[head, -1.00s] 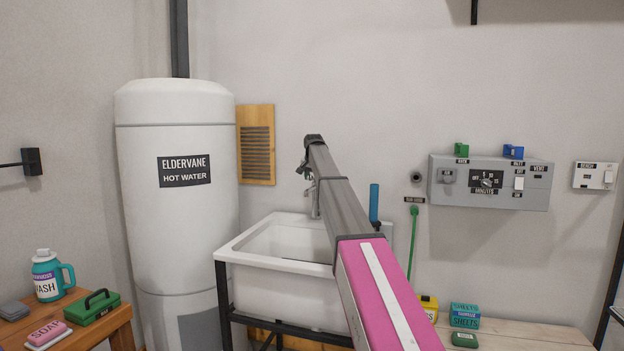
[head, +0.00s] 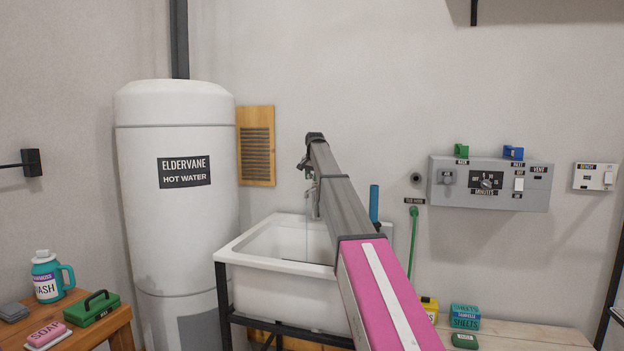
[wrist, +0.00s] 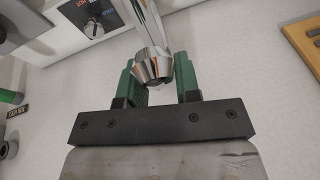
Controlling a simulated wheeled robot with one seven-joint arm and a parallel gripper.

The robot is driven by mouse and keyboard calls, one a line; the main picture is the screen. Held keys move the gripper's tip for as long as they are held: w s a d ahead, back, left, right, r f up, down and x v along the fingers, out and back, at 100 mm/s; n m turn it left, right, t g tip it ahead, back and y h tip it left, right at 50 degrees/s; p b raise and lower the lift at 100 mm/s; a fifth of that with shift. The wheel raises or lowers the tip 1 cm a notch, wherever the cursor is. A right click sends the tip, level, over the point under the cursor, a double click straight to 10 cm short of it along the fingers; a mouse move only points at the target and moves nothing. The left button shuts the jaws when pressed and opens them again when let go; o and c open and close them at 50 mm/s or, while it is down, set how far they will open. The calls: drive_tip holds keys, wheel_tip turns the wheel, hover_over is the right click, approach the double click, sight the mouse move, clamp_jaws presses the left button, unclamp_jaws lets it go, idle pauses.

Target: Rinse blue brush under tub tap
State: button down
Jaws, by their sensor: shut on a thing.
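The blue brush (head: 374,203) shows as an upright blue handle at the back right of the white tub (head: 262,292); its lower end is hidden behind my arm. The chrome tub tap (head: 312,200) stands at the tub's back, and a thin stream of water falls from it into the basin. My gripper (head: 306,168) is at the tap, partly hidden by my arm. In the wrist view, the green fingers of my gripper (wrist: 158,78) are on either side of a chrome part of the tap (wrist: 153,55) and are shut on it.
A white water heater (head: 175,220) stands left of the tub. A control box (head: 455,198) and a green hose (head: 413,240) are on the wall at right. A wooden bench (head: 520,335) with small boxes is at lower right, a side table (head: 115,328) at lower left.

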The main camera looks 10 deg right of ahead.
drive_tip(key=c, duration=1.2)
unclamp_jaws()
drive_tip(key=v, duration=1.1)
drive_tip(key=shift+f, duration=0.1)
drive_tip(key=shift+s+a, duration=0.1)
